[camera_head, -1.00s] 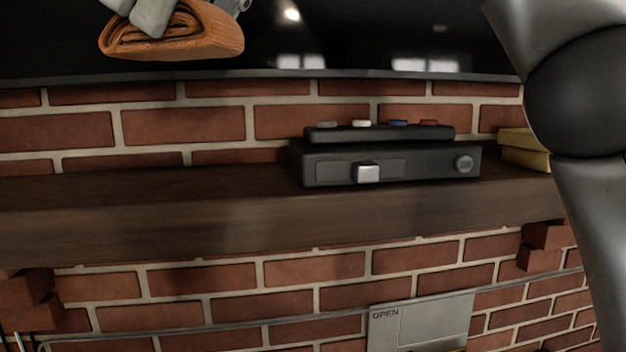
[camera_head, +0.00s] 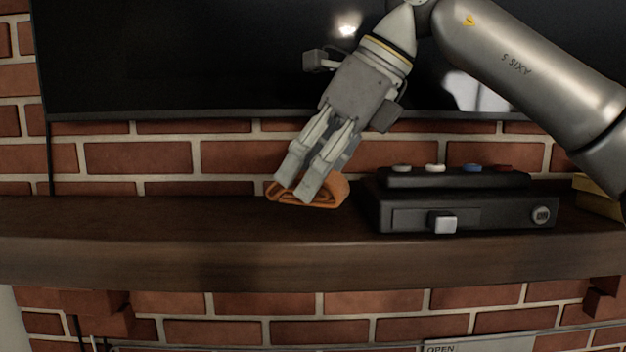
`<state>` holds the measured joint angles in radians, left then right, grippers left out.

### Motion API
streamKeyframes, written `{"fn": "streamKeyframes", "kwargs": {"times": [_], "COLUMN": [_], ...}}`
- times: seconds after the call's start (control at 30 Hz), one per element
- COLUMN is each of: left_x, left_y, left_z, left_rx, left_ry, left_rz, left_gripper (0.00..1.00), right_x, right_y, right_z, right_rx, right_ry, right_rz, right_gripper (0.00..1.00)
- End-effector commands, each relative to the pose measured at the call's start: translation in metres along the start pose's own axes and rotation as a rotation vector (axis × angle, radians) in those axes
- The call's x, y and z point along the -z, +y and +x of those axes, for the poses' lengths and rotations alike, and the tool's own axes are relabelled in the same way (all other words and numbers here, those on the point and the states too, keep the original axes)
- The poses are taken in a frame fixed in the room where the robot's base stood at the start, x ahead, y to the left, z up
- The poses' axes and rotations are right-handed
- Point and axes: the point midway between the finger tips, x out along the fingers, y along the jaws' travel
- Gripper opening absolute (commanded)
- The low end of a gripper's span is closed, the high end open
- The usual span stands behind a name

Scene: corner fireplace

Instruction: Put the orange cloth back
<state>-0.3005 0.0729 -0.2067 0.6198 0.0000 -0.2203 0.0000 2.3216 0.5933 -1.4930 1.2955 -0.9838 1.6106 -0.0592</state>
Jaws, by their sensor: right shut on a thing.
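The folded orange cloth (camera_head: 328,196) is at the wooden mantel shelf, just left of the black box device. My right gripper (camera_head: 297,190) comes down from above and is shut on the cloth, with its fingers covering part of it. The cloth appears to be at the shelf's surface; I cannot tell whether it rests fully on it. My left gripper is not in view.
The dark wooden mantel (camera_head: 150,225) is bare to the left. A black device (camera_head: 465,208) with coloured buttons stands close to the cloth's right. A yellow object (camera_head: 598,197) is at the far right. A dark screen (camera_head: 180,60) hangs behind, above the brick wall.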

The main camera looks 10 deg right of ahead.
Motion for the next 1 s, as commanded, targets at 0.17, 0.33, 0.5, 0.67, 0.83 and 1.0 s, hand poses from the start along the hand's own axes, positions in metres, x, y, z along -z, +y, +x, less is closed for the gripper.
{"fn": "streamKeyframes", "kwargs": {"times": [0.17,0.33,0.5,0.67,0.83,1.0], "left_x": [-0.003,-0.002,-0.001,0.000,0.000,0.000], "left_y": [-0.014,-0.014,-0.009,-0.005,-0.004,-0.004], "left_z": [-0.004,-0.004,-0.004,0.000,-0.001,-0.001], "left_rx": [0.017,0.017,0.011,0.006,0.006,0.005], "left_ry": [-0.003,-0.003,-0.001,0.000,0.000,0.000], "left_rz": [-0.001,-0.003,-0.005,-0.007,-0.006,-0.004], "left_gripper": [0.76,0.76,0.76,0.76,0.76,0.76], "right_x": [0.011,0.013,0.013,0.016,0.015,0.015], "right_y": [0.001,0.001,0.001,0.001,0.001,0.001], "right_z": [0.016,0.020,0.020,0.024,0.023,0.023], "right_rx": [0.000,0.000,0.000,-0.001,0.000,0.000], "right_ry": [0.000,-0.002,-0.002,-0.001,-0.001,-0.001], "right_rz": [-0.001,0.000,0.000,0.000,0.000,0.000], "right_gripper": [0.33,0.33,0.33,0.57,0.77,0.77]}}
